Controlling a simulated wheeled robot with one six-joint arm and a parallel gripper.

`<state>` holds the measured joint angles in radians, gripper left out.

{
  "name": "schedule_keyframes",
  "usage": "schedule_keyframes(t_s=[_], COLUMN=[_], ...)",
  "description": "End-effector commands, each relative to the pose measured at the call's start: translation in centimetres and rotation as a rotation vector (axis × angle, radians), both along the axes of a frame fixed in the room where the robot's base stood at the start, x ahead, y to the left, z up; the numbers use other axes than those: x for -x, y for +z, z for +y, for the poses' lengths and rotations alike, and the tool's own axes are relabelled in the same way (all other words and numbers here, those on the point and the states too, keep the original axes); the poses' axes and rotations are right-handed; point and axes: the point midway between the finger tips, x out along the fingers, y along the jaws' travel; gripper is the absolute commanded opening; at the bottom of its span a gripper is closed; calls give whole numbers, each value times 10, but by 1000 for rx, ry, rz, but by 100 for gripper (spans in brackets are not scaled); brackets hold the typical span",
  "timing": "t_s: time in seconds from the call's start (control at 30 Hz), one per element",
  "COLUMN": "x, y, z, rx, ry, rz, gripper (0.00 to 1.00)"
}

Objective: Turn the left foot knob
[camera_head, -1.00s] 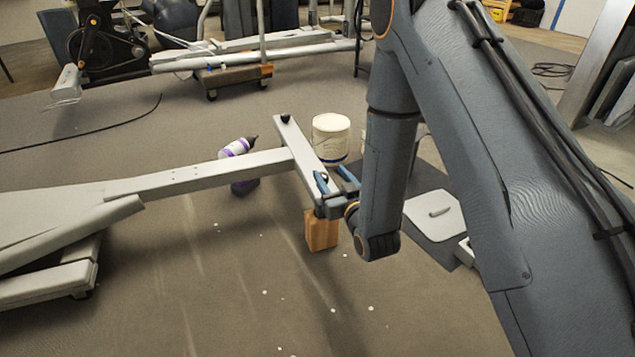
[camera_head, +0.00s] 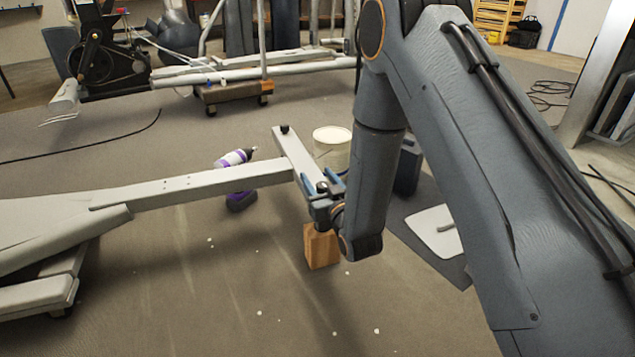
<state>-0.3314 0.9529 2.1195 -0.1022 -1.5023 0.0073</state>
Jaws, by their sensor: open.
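The pale grey frame's crossbar (camera_head: 294,150) has a black foot knob (camera_head: 285,129) on its far end. A second dark knob (camera_head: 322,187) shows at the near end, where my gripper is. My gripper (camera_head: 319,178) has two blue fingers, spread apart, one on each side of this near knob as seen from here. I cannot tell whether the fingers touch it. The gripper body hides part of the crossbar's near end, which is above a wooden block (camera_head: 321,246).
A white tub (camera_head: 332,146) stands just behind the crossbar. A purple and white bottle (camera_head: 235,158) is behind the long grey beam (camera_head: 190,183). A dark mat with a pale plate (camera_head: 434,229) lies to the right. Floor in front is open, with small white specks.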

Motion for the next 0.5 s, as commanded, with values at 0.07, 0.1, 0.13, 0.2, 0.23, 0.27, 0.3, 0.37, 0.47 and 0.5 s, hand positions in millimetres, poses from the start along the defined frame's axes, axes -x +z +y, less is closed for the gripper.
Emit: schedule_keyframes(t_s=[0.07,0.1,0.13,0.2,0.23,0.27,0.3,0.37,0.47,0.5], x=[-2,-3,-3,-3,-3,-3,-3,-3,-3,-3], y=[0,0,0,0,0,0,0,0,0,0], z=[1,1,1,1,1,1,1,1,1,1], rx=[0,0,0,0,0,0,0,0,0,0], ry=[0,0,0,0,0,0,0,0,0,0], rz=[0,0,0,0,0,0,0,0,0,0], gripper=[49,49,49,49,49,49,49,40,23,17])
